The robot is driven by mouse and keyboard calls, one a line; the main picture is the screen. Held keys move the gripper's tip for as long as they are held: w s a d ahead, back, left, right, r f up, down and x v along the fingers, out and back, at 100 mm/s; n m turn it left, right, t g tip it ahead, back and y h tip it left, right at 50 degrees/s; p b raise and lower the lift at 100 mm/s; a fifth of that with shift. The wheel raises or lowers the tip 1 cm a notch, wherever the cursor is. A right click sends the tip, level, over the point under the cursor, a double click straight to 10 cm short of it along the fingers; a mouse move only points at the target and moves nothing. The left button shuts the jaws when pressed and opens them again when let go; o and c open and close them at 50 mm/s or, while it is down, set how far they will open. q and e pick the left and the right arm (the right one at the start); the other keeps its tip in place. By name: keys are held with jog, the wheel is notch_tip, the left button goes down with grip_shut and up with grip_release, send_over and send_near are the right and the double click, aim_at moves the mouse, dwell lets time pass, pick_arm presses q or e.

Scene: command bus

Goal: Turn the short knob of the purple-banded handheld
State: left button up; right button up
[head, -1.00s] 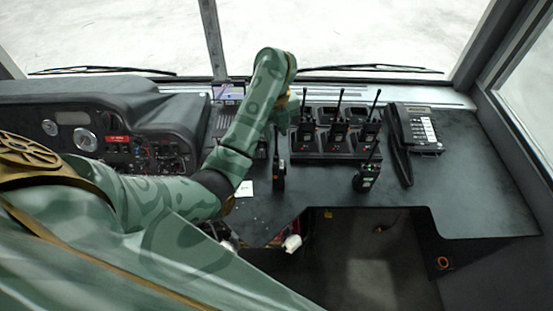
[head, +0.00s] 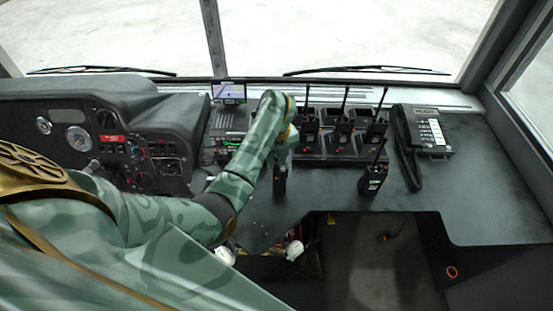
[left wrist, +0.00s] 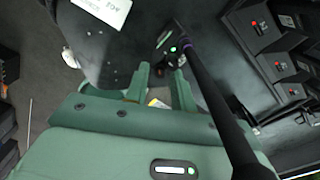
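The purple-banded handheld (head: 280,186) stands on the dark dashboard, mostly hidden by my left arm in the head view. In the left wrist view its long black antenna (left wrist: 215,95) rises toward the camera, with a purple band near its base. Its dark top (left wrist: 168,46) shows small green lights. My left gripper (left wrist: 162,72) is directly above the handheld, pointing down, with its two green fingers apart. The short knob seems to lie near the fingertips beside the antenna, but I cannot tell whether they touch it. My right gripper is not in view.
A charger rack (head: 312,157) with several handhelds and upright antennas stands behind and to the right. Another handheld (head: 372,182) stands alone near the front edge. A corded phone (head: 430,135) is farther right. A paper note (left wrist: 100,10) lies left of the handheld in the wrist view.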

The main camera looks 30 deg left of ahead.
pick_arm(q)
grip_shut()
jog(key=shift+r+m+p, duration=0.2)
jog(key=shift+m+p, duration=0.4)
jog(key=shift+m, duration=0.3)
jog(key=shift+f+m+p, duration=0.1)
jog(key=shift+m+p, duration=0.25)
jog(key=shift+m, duration=0.75)
jog(key=shift+f, duration=0.1)
jog(key=shift+o, duration=1.8)
grip_release()
